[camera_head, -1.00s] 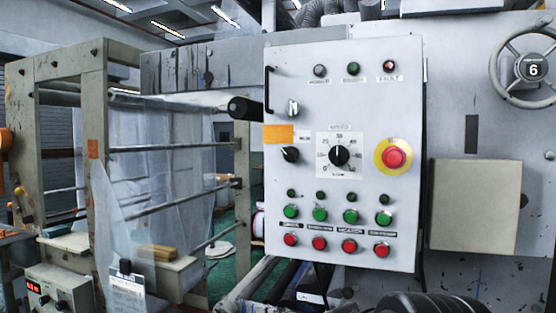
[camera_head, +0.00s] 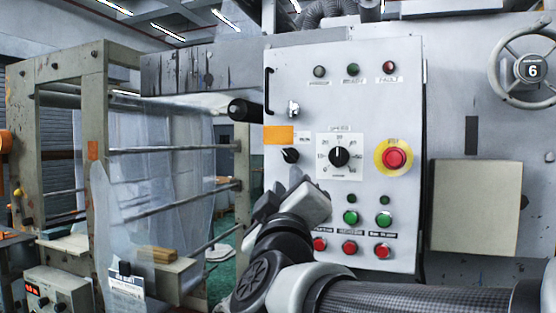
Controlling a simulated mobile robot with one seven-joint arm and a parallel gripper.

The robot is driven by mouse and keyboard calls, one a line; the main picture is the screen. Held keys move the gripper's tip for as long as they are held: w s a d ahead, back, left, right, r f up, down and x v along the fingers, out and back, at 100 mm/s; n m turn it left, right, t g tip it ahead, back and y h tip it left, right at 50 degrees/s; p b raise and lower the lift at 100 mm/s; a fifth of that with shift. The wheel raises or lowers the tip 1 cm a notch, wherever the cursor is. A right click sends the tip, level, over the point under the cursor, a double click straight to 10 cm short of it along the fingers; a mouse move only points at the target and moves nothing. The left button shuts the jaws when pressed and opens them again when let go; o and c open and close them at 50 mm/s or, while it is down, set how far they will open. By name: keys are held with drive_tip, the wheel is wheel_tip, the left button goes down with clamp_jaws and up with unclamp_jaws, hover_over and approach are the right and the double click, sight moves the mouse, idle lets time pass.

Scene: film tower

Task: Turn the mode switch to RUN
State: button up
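The grey control panel (camera_head: 300,60) faces me. A small black rotary knob (camera_head: 290,155) sits on its left side below an orange label; it looks like the mode switch, but the lettering beside it is too small to read. Its pointer appears tilted. My gripper (camera_head: 294,180) is in front of the panel, just below this knob and seemingly apart from it. The gripper's fingers are seen from behind, so whether they are open or shut is unclear. My wrist and arm hide some of the panel's lower left buttons.
A large black dial (camera_head: 340,156) is right of the knob, and a red emergency button (camera_head: 396,158) on yellow lies farther right. A key switch (camera_head: 293,108) is above. Green buttons (camera_head: 383,219) and red buttons (camera_head: 382,250) fill the lower panel. A black roller end (camera_head: 242,109) juts out at left.

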sight(289, 158)
drive_tip(key=p+x, duration=0.1)
drive_tip(key=x, duration=1.1)
drive_tip(key=shift+w, duration=0.35)
clamp_jaws()
